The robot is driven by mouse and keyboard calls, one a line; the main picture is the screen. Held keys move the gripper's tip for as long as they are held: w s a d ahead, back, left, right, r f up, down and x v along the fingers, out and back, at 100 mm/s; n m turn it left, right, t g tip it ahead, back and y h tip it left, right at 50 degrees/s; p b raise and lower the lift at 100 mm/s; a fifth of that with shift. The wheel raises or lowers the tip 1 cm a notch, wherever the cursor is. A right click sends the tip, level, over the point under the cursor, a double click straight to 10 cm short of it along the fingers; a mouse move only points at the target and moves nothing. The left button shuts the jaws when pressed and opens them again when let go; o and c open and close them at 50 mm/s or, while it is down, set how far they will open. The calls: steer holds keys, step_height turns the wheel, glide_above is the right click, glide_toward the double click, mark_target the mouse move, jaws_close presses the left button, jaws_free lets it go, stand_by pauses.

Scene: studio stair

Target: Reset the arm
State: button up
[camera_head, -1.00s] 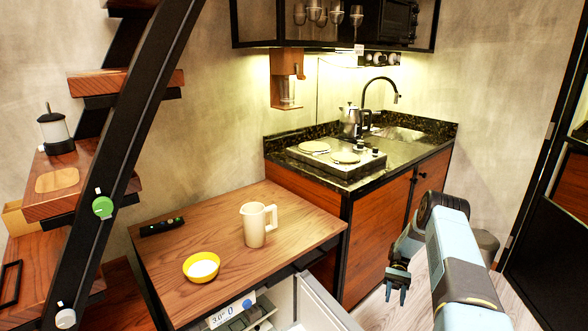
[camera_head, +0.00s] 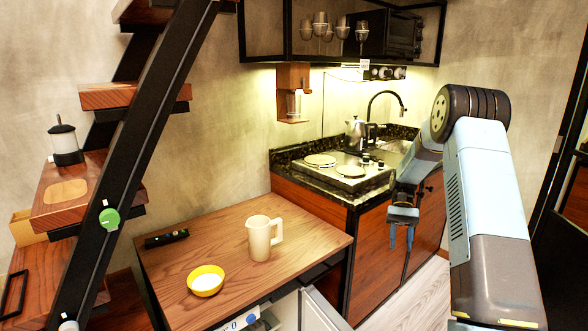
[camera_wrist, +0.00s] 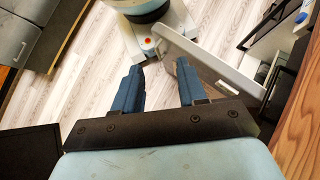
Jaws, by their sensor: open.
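My gripper (camera_head: 402,235) hangs at the right of the head view, in front of the kitchen cabinet and right of the wooden table. In the wrist view my gripper (camera_wrist: 160,80) has its two blue fingers apart, with nothing between them but the wood-plank floor below. My arm is raised and bent at the right side of the head view. The gripper is clear of the table and touches nothing that I can see.
The wooden table (camera_head: 225,238) holds a cream pitcher (camera_head: 259,240), a yellow bowl (camera_head: 205,281) and a dark remote (camera_head: 166,238). An open white door (camera_wrist: 212,62) stands below it. The kitchen counter (camera_head: 345,180) is behind my gripper. Stairs (camera_head: 110,215) rise at left.

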steer(key=s+a+r+n+t+h, duration=0.1)
steer(key=s+a+r+t, duration=0.2)
steer(key=s+r, duration=0.55)
steer(key=s+a+r+n+t+h, duration=0.1)
steer(key=s+a+r+t, duration=0.25)
steer(key=r, duration=0.95)
steer(key=s+a+r+t, duration=0.1)
steer(key=s+t, duration=0.3)
steer(key=s, duration=0.6)
steer(key=s+a+r+n+t, duration=0.1)
steer(key=s+r+t, duration=0.3)
steer(key=s, duration=0.7)
steer(key=shift+a+h, duration=0.3)
steer(key=shift+a, duration=0.35)
